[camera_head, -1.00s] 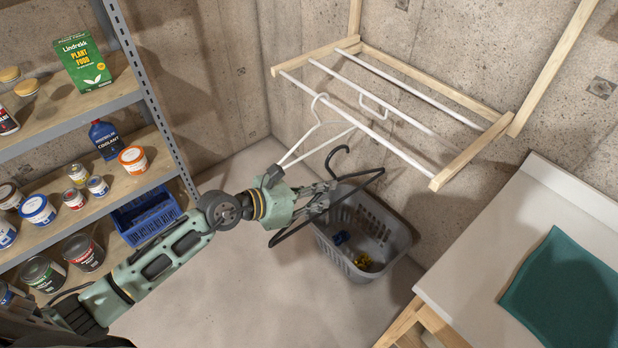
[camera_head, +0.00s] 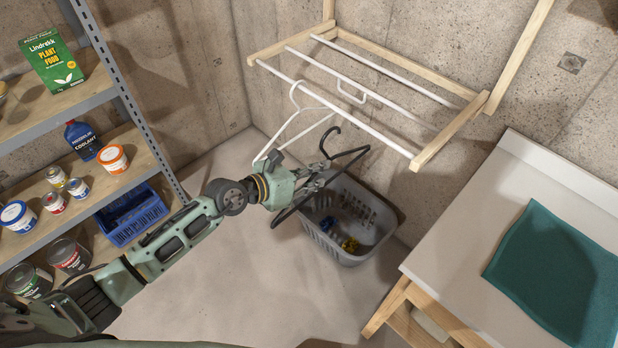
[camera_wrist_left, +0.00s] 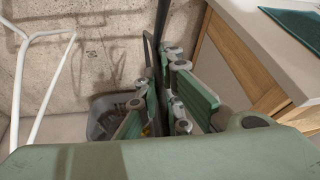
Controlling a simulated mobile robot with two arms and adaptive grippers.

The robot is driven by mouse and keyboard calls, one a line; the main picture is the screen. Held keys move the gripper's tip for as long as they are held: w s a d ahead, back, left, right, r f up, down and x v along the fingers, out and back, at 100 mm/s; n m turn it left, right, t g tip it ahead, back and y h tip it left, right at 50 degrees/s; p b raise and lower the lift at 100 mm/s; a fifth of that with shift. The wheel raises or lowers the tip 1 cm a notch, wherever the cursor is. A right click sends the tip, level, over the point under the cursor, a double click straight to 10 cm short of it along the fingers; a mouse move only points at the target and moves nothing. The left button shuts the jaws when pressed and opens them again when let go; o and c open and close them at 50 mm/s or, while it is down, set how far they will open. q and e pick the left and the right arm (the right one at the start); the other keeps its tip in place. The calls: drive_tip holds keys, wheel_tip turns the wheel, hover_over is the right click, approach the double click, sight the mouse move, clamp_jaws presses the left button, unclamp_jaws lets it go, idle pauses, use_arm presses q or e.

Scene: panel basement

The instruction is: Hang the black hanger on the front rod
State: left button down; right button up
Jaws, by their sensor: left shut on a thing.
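The black hanger (camera_head: 346,153) is in my left gripper (camera_head: 312,180), which is shut on it. The hanger is tilted, its hook up, above the laundry basket and below the rack. Its hook is apart from the front rod (camera_head: 345,109), the nearest white rod of the wooden wall rack, and is a little below it in the picture. In the left wrist view a dark bar of the hanger (camera_wrist_left: 149,50) rises behind the gripper fingers (camera_wrist_left: 160,110). A white hanger (camera_head: 292,125) hangs on the front rod, left of the black hook. My right gripper is not in view.
A grey laundry basket (camera_head: 385,226) stands on the floor below. A counter (camera_head: 455,235) with a teal cloth (camera_head: 560,270) is at the right. Shelves with cans and a blue crate (camera_head: 130,215) are at the left. A small white hook (camera_head: 352,91) hangs from the rack's middle rod.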

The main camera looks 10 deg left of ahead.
use_arm(q)
drive_tip(key=shift+w+d+b, duration=0.25)
drive_tip(key=shift+w+d, duration=0.3)
drive_tip(key=shift+w, duration=0.2)
drive_tip(key=shift+w+d+b, duration=0.25)
drive_tip(key=shift+w+d, duration=0.25)
drive_tip(key=shift+w, duration=0.2)
drive_tip(key=shift+w+d+b, duration=0.7)
drive_tip(key=shift+w+d, duration=0.3)
drive_tip(key=shift+w, duration=0.3)
drive_tip(key=shift+w+d+b, duration=0.6)
drive_tip(key=shift+w+b, duration=0.05)
drive_tip(key=shift+w, duration=0.2)
drive_tip(key=shift+w+d+b, duration=0.55)
drive_tip(key=shift+w+b, duration=0.1)
drive_tip(key=shift+w, duration=0.15)
drive_tip(key=shift+f+b, duration=1)
drive_tip(key=shift+f, duration=0.55)
drive_tip(key=c, duration=1.8)
unclamp_jaws()
drive_tip(key=shift+c, duration=0.2)
